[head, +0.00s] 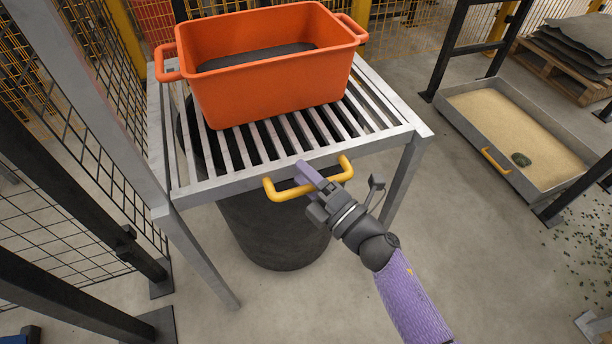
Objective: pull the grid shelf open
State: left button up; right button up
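The grid shelf (190,188) is a pale grey metal slatted frame on legs. Its yellow handle (284,193) sticks out from the front edge. My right gripper (309,178) is at the handle, with a purple finger lying across the bar near its middle. The other finger is hidden, so I cannot tell whether the grip is closed on the bar. My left gripper is out of view.
An orange tub (270,90) with dark contents stands on the slats. A dark round bin (275,230) is underneath. A sand tray (520,120) with a yellow handle is at the right. Black mesh fencing (70,200) borders the left. Floor in front is clear.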

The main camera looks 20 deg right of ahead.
grip_shut()
